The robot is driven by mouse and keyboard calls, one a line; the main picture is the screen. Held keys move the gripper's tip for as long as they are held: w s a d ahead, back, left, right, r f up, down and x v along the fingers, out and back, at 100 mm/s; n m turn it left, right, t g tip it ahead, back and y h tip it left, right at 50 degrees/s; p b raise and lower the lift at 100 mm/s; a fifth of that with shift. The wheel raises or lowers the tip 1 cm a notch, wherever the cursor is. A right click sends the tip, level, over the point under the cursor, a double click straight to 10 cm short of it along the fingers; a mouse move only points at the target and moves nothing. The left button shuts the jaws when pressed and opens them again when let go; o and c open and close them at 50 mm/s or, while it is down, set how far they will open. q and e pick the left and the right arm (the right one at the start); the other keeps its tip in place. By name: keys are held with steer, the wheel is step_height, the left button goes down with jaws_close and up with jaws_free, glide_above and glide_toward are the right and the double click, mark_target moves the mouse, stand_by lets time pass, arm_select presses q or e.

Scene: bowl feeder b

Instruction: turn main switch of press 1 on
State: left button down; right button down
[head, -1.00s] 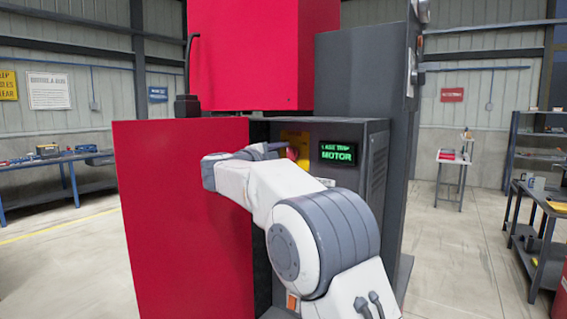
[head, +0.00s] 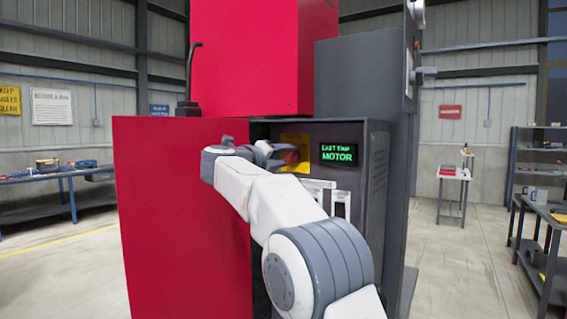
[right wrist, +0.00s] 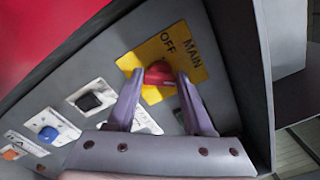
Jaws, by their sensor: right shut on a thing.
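The main switch is a red knob (right wrist: 160,73) on a yellow plate (right wrist: 187,50) lettered OFF and MAIN in the right wrist view. My right gripper (right wrist: 160,82) is shut on this knob, one finger on each side. In the head view my right gripper (head: 276,153) reaches into the recess beside the open red door, where the yellow plate (head: 296,139) shows partly behind the fingers. The knob's exact pointing is hard to read between the fingers. My left gripper is not in view.
The red door (head: 180,220) stands left of my arm. A green-lettered display (head: 338,153) reads LAST TRIP MOTOR. Near the switch are a black button (right wrist: 90,101), a blue button (right wrist: 48,134) and an orange one (right wrist: 11,154). A panel side wall (right wrist: 235,60) stands close on the right.

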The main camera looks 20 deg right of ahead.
steer(key=shift+f+m+b, duration=0.15)
steer(key=shift+m+b, duration=0.15)
steer(key=shift+m, duration=0.6)
steer(key=shift+c, duration=1.4)
jaws_free()
steer(key=shift+s, duration=0.1)
steer(key=b+v, duration=0.2)
steer(key=v, duration=0.8)
steer(key=shift+a+b, duration=0.2)
steer(key=shift+b, duration=0.2)
steer(key=shift+s, duration=0.15)
